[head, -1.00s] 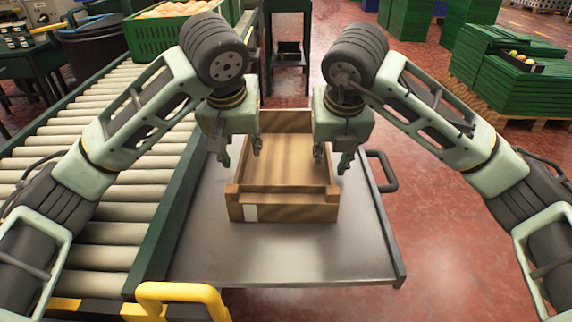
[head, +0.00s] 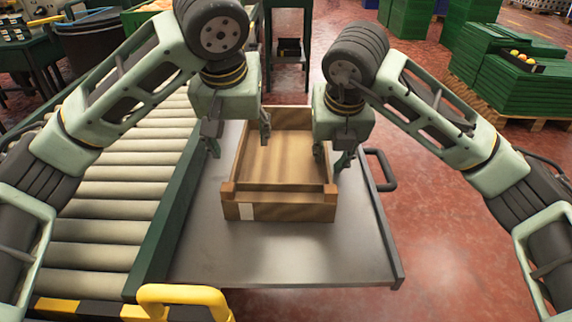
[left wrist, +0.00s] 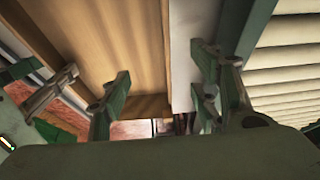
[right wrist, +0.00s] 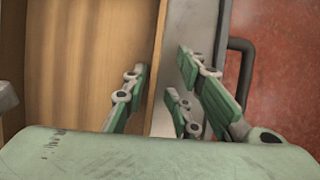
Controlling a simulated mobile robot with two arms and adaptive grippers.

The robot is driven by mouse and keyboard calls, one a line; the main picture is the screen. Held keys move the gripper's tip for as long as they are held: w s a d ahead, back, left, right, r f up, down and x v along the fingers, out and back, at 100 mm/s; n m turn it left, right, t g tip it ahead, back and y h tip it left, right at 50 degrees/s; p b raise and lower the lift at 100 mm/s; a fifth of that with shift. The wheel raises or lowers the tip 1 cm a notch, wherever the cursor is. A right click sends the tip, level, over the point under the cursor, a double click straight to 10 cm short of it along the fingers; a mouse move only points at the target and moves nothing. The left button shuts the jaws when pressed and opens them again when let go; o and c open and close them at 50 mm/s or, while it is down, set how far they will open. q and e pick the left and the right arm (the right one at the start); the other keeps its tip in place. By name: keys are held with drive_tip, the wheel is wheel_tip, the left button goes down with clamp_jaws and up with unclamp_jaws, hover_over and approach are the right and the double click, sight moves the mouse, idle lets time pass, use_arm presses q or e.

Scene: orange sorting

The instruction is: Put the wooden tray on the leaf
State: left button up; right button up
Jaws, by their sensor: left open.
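The wooden tray (head: 280,214) is a shallow open box, empty inside, over the grey metal leaf (head: 290,260) beside the roller conveyor. It appears to rest flat on the leaf. My left gripper (head: 239,140) is open at the tray's left wall, one finger inside and one outside; the left wrist view shows the wall between its spread fingers (left wrist: 165,95). My right gripper (head: 330,157) straddles the right wall (right wrist: 158,60). A strip of grey shows between that wall and the outer finger, but whether the fingers press on the wall is unclear.
The roller conveyor (head: 120,205) runs along the left. A yellow rail (head: 180,293) stands at the front left, and a dark handle (head: 382,170) sticks out at the leaf's right.

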drive_tip(key=shift+f, duration=0.3)
drive_tip(key=shift+r, duration=0.15)
use_arm(q)
drive_tip(key=shift+w+v, duration=0.2)
drive_tip(key=shift+v, duration=1.85)
use_arm(e)
drive_tip(key=v, duration=0.8)
use_arm(q)
drive_tip(key=shift+r, duration=0.1)
use_arm(e)
drive_tip(key=shift+w, duration=0.1)
